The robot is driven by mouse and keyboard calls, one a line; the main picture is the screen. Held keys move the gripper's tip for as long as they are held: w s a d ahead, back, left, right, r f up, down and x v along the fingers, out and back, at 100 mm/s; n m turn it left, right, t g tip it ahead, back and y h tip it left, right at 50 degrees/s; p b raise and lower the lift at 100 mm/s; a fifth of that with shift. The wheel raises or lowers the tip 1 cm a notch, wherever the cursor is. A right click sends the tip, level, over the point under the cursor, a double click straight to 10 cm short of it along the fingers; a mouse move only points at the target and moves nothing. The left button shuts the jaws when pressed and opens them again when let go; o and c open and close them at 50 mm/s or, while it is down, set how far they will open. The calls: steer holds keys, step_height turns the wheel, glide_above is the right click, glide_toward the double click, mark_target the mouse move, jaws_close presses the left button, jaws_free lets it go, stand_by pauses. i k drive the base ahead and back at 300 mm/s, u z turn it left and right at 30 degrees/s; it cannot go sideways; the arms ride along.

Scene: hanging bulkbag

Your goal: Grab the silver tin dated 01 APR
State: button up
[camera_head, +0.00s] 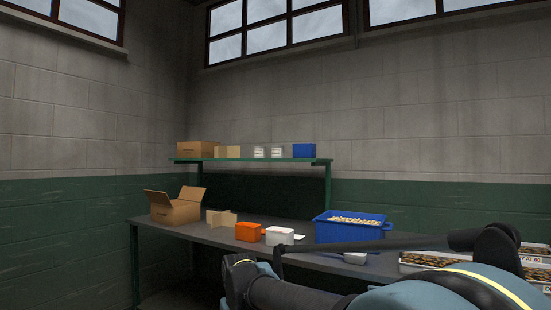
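No silver tin with a readable 01 APR date shows in the head view. A small grey round thing (355,258) sits on the workbench (210,233), partly behind my arm; I cannot tell whether it is a tin or a bowl. Two small pale containers (267,152) stand on the raised shelf, too small to read. My dark and blue arm fills the lower right and crosses in front of the bench. I cannot make out my gripper's fingers.
On the bench are an open cardboard box (174,211), a small cardboard piece (221,218), an orange box (248,231), a white and red box (279,236) and a blue crate (347,233). Printed packs (425,257) lie right. The green shelf (240,160) holds cartons and a blue bin (304,150).

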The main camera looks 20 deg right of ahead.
mark_target(277, 150)
steer(key=z, duration=3.25)
steer(key=k, duration=0.75)
steer(key=u, duration=2.25)
